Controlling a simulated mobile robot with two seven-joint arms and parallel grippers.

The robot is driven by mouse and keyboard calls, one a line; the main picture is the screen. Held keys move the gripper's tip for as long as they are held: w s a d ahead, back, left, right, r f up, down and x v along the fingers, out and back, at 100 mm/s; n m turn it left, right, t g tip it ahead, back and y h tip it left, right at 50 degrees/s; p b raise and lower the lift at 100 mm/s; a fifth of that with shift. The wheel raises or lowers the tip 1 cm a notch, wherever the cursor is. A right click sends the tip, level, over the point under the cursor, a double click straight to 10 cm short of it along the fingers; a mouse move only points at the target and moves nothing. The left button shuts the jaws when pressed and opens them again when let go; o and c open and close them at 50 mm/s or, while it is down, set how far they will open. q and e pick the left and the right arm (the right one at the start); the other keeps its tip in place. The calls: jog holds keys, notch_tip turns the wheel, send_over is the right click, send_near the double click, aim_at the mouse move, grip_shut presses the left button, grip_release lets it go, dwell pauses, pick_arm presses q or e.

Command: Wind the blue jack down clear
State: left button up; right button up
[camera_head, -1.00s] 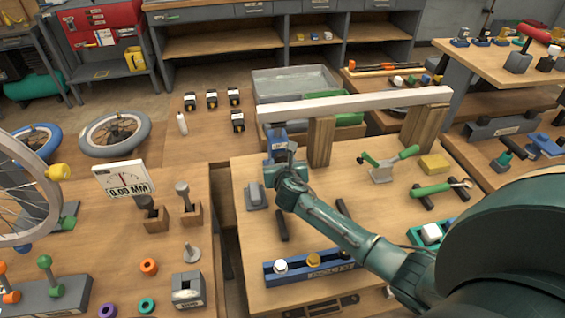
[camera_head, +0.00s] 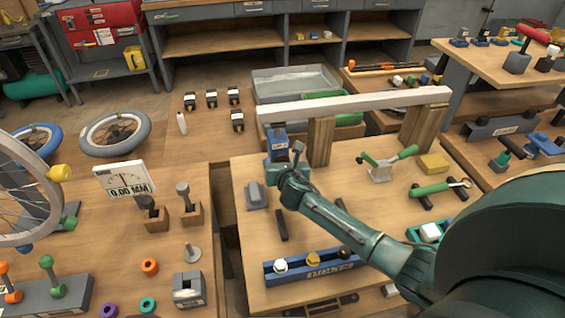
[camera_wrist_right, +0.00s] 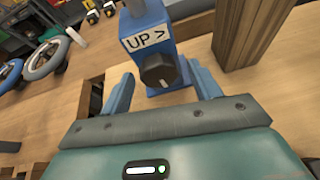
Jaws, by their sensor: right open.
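The blue jack (camera_head: 278,142) stands under the left end of the pale beam (camera_head: 350,103). In the right wrist view the jack (camera_wrist_right: 149,45) shows a label reading "UP >" and a round black knob (camera_wrist_right: 158,72) with a white mark, pointing roughly downward. A stem rises from the jack's top; whether it touches the beam cannot be told. My right gripper (camera_wrist_right: 161,74) is open, with one finger on each side of the knob. Contact with the knob is not clear. In the head view the gripper (camera_head: 283,172) is at the jack's near side. My left gripper is not seen.
Wooden posts (camera_head: 321,140) stand under the beam, one close to the jack's right. A grey block (camera_head: 257,194) lies left of my gripper. A blue tray (camera_head: 309,267) with knobs is nearer. A dial sign (camera_head: 124,180) reads 0.00 MM.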

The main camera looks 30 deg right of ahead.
jog(key=shift+s, duration=0.1)
jog(key=v, duration=1.3)
